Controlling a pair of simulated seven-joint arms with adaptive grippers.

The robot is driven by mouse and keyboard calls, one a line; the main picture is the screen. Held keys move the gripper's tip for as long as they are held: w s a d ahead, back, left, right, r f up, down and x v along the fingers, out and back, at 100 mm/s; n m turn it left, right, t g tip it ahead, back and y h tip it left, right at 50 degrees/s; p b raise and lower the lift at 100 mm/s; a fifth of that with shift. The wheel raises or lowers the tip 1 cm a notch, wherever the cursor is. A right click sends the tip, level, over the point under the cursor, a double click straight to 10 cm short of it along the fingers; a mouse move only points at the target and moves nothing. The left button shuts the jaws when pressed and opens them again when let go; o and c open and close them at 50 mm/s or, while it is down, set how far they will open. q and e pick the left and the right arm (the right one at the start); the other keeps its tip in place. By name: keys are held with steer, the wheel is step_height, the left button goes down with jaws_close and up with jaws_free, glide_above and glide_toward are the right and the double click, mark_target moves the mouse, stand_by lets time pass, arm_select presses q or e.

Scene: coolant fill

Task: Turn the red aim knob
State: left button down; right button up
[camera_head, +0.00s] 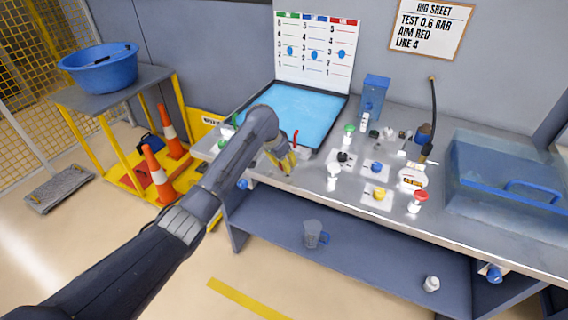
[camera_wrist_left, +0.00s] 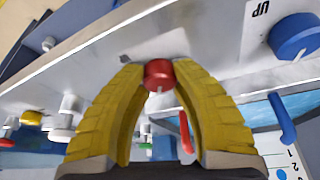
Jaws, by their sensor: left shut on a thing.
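The red aim knob (camera_wrist_left: 158,74) sits on the bench's front face in the left wrist view, with a pale line on its face. My left gripper (camera_wrist_left: 158,66) has its yellow fingers shut on the knob, one on each side. In the head view my left gripper (camera_head: 284,163) is at the bench's front edge, and the knob is hidden behind it. A red bent spout (camera_head: 295,138) rises just behind the gripper at the blue tray (camera_head: 300,112); it also shows in the left wrist view (camera_wrist_left: 186,132). My right gripper is not in view.
A blue knob (camera_wrist_left: 295,37) marked UP is beside the red one. Several bottles and coloured caps, including a yellow cap (camera_head: 379,194), stand to the right. A scale board (camera_head: 316,52) and a rig sheet (camera_head: 431,28) reading "AIM RED LINE 4" are behind. A jug (camera_head: 312,234) is on the lower shelf.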

arm_select(q)
steer(key=c, duration=1)
jaws_free()
steer(key=shift+o, duration=0.2)
steer(key=v, duration=1.2)
steer(key=shift+w, duration=0.1)
